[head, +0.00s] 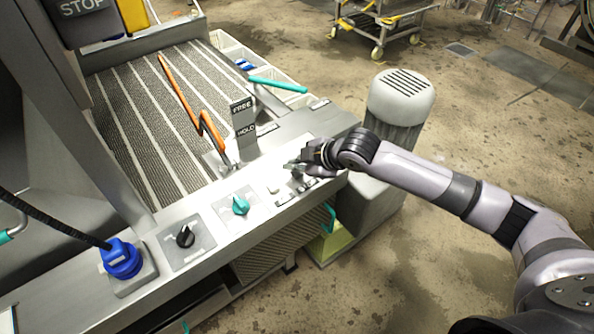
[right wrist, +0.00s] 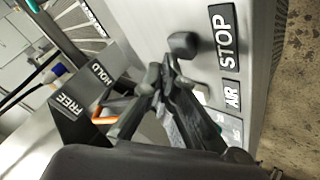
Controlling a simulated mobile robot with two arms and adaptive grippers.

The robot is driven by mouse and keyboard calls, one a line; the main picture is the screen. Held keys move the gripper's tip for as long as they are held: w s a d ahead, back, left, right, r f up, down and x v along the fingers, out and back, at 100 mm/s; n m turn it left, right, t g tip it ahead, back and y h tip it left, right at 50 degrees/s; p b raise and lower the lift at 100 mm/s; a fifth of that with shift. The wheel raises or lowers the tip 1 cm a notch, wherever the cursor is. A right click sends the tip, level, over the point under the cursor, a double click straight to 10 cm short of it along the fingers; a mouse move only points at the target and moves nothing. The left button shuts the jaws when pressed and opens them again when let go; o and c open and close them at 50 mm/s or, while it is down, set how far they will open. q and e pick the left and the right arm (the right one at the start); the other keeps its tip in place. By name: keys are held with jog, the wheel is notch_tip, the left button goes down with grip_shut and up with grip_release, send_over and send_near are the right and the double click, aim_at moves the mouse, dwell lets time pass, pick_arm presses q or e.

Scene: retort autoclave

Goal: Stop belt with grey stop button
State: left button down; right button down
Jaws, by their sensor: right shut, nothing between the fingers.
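The grey stop button (right wrist: 195,45) is a dark grey knob on the metal panel, beside a black STOP label (right wrist: 224,38) in the right wrist view. My right gripper (right wrist: 160,72) is shut and empty. Its fingertips appear just to the left of the button in that view; I cannot tell whether they touch it. My left gripper is not in view.
A FREE/HOLD lever housing (head: 243,118) stands behind the gripper. A pale button (head: 273,187), teal knob (head: 240,205), black knob (head: 185,237) and blue plug (head: 121,259) line the panel. The ribbed belt (head: 150,110) lies behind; a grey motor (head: 400,97) stands right.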

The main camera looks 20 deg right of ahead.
aim_at(295, 174)
jog(key=shift+f, duration=0.65)
dwell(0.9)
jog(key=shift+r+p, duration=0.95)
jog(key=shift+p, duration=0.1)
jog(key=shift+r, duration=0.1)
notch_tip(295, 174, up, 5)
jog(key=p, duration=0.5)
jog(key=shift+p, duration=0.3)
